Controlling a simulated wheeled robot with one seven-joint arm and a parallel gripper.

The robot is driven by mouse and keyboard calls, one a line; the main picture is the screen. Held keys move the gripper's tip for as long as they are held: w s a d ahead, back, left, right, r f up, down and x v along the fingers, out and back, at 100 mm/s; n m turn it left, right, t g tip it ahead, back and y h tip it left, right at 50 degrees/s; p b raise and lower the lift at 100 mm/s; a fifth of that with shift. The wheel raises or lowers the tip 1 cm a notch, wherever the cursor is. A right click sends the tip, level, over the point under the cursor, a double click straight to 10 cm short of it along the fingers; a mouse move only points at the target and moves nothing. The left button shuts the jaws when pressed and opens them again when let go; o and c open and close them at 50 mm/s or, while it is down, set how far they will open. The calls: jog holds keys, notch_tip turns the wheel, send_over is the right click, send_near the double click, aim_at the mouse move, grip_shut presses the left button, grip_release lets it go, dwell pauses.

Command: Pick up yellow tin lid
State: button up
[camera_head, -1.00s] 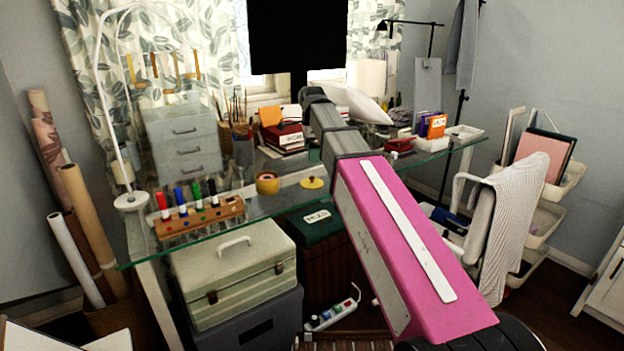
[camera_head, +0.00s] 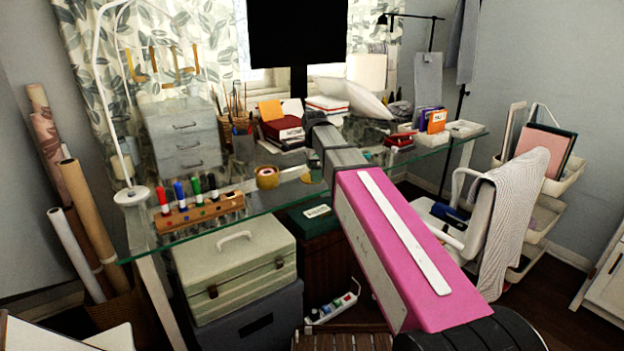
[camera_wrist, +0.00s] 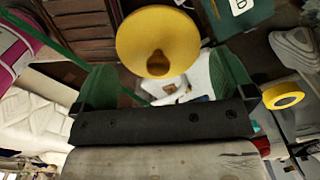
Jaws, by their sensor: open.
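The yellow tin lid (camera_wrist: 150,30) is a round disc with a small knob, seen in the wrist view at the top middle. My gripper (camera_wrist: 165,75) is open, its two green fingers apart at either side of the knob's line, with nothing held between them. The lid's knob points toward the gap between the fingers; I cannot tell whether they touch it. In the head view only a small part of the lid (camera_head: 306,179) shows on the glass desk (camera_head: 335,190), the rest hidden by my gripper.
A yellow tape roll (camera_head: 267,178) lies left of the lid. A wooden holder with several markers (camera_head: 200,212) stands further left. A red box (camera_head: 283,132) and a monitor (camera_head: 297,35) are behind. Red and white items (camera_head: 400,140) lie to the right.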

jog(key=shift+f, duration=0.6)
jog(key=c, duration=0.7)
jog(key=shift+r, duration=0.15)
